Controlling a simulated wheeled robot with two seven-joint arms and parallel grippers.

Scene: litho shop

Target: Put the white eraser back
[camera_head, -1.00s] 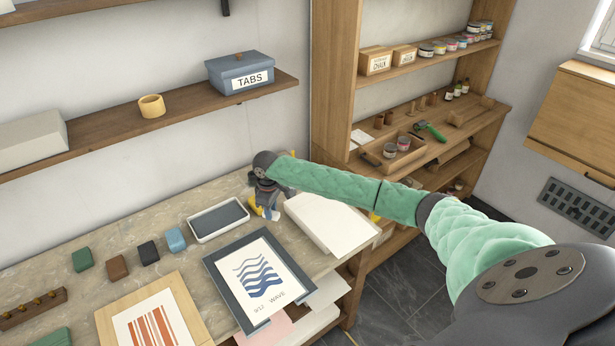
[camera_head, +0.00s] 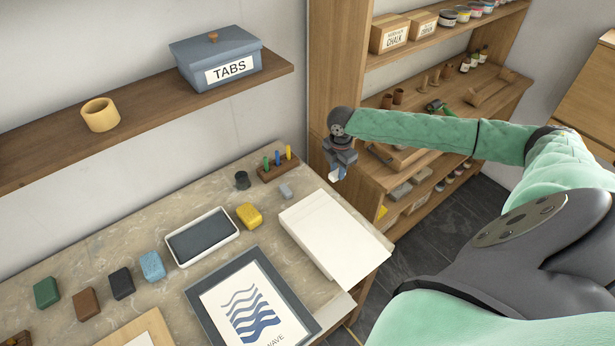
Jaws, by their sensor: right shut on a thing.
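My right gripper (camera_head: 339,168) hangs from the green arm above the back right of the bench, in front of the wooden shelf unit. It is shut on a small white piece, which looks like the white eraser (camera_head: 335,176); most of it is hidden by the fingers. It is held in the air, clear of the bench top. My left gripper is not in view.
On the stone bench (camera_head: 130,220) are a grey-filled tray (camera_head: 203,238), yellow block (camera_head: 249,215), small grey block (camera_head: 286,190), peg holder (camera_head: 278,167), dark cup (camera_head: 242,180) and white paper stack (camera_head: 328,232). The shelf unit (camera_head: 337,70) stands at the right.

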